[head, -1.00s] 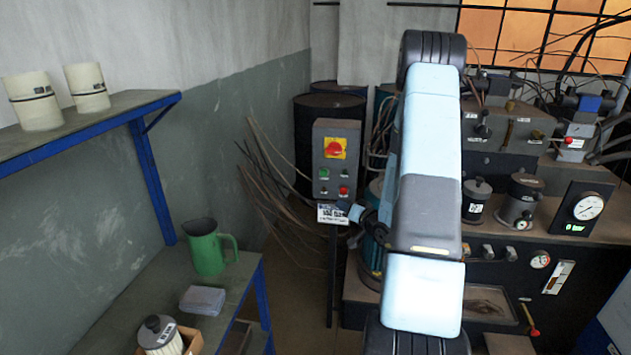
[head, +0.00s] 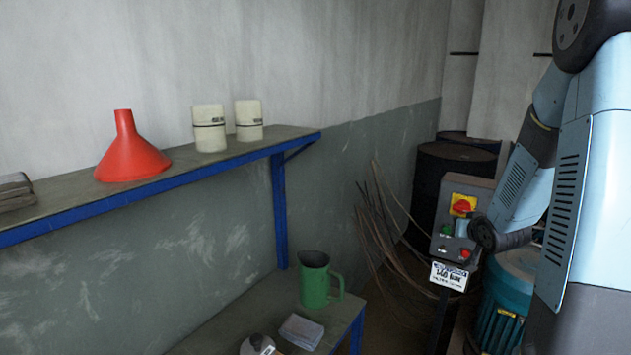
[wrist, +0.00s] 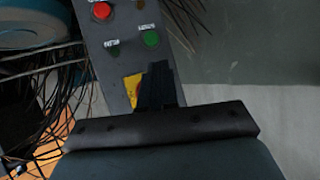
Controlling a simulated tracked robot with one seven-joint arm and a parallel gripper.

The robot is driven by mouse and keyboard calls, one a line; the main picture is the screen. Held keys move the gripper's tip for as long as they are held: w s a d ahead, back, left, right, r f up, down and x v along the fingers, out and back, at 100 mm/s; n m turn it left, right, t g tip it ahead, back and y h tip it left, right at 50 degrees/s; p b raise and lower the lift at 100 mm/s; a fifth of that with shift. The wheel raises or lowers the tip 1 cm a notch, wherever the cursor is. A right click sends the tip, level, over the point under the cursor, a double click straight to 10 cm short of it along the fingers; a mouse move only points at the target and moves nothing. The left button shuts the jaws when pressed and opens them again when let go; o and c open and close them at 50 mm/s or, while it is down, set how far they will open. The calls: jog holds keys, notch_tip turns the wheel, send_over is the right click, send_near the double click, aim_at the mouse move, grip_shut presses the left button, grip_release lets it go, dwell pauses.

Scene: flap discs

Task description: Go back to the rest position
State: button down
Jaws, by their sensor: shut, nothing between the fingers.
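My gripper (wrist: 157,86) shows in the wrist view as dark fingers closed together, with nothing between them. The fingers overlap the yellow plate of the grey control box (wrist: 128,55), which appears upside down there; I cannot tell the gap between them. In the head view my arm fills the right side, bent, with its lower end in front of or close beside the same control box (head: 463,215). The fingers cannot be made out in the head view.
A blue-edged shelf (head: 150,188) on the left holds a red funnel (head: 130,155) and two cream canisters. A green jug (head: 315,282) stands on the lower bench. Dark drums (head: 450,180), loose cables and a teal motor (head: 510,300) crowd around the control box.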

jog(key=s+a+r+g+h, duration=0.1)
jog(key=s+a+r, duration=0.2)
jog(key=s+r, duration=0.3)
jog(key=s+a+r+g, duration=0.1)
jog(key=s+a+r, duration=0.2)
jog(key=s, duration=0.5)
jog(key=s+a+r+n+g+y, duration=0.1)
jog(key=s+a+r, duration=0.3)
jog(key=s, duration=0.5)
jog(key=s+a+r+n+g, duration=0.1)
jog(key=s+a+r+g, duration=0.2)
jog(key=s+a, duration=0.3)
jog(key=s, duration=0.3)
jog(key=shift+a+r+y, duration=0.25)
jog(key=shift+r+y, duration=0.05)
